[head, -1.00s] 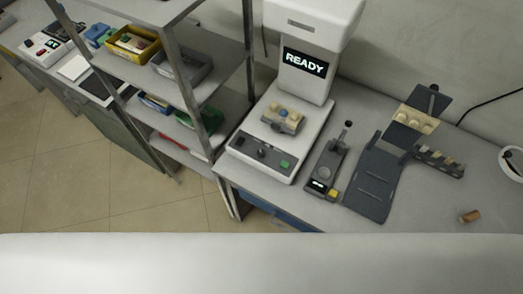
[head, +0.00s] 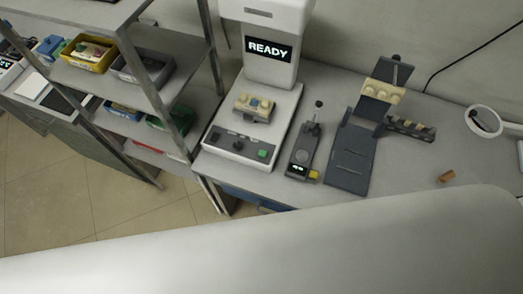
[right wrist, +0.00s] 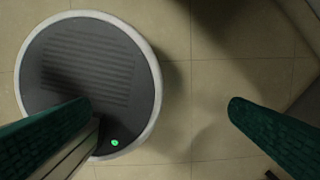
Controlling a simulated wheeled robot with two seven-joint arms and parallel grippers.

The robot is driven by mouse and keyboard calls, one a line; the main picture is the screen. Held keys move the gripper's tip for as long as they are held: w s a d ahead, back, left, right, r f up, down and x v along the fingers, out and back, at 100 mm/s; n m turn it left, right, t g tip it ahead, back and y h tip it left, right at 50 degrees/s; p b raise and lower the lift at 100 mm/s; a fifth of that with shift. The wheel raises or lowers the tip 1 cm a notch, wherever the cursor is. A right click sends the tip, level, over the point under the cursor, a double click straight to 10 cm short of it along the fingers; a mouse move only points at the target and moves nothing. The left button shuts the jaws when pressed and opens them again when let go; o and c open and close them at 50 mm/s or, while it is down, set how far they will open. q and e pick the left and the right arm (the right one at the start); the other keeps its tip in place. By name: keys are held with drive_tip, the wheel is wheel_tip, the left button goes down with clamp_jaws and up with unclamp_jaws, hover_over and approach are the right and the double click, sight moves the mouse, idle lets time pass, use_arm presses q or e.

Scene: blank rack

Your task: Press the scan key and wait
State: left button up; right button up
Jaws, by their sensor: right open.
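The white scanner (head: 212,143) stands on the bench, its dark screen (head: 268,50) reading READY. A beige block-like part with a blue spot (head: 253,107) sits on its bed. A dark control strip on its front carries a knob and a green key (head: 262,153), probably the scan key. My right gripper (right wrist: 160,112) is open and empty in the right wrist view, its green fingers wide apart above the floor. It is not in the head view, and my left gripper is in neither view.
A grey handheld device (head: 301,156) and a dark stand with a beige part (head: 381,92) are right of the scanner. A small brown cylinder (head: 446,176) lies farther right. A metal shelf rack (head: 186,99) with bins is on the left. A ring-shaped magnifier (head: 484,121) is at the right.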

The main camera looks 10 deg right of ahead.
drive_tip(key=shift+d, duration=0.1)
drive_tip(key=shift+d, duration=0.1)
drive_tip(key=c, duration=0.9)
clamp_jaws()
idle(0.5)
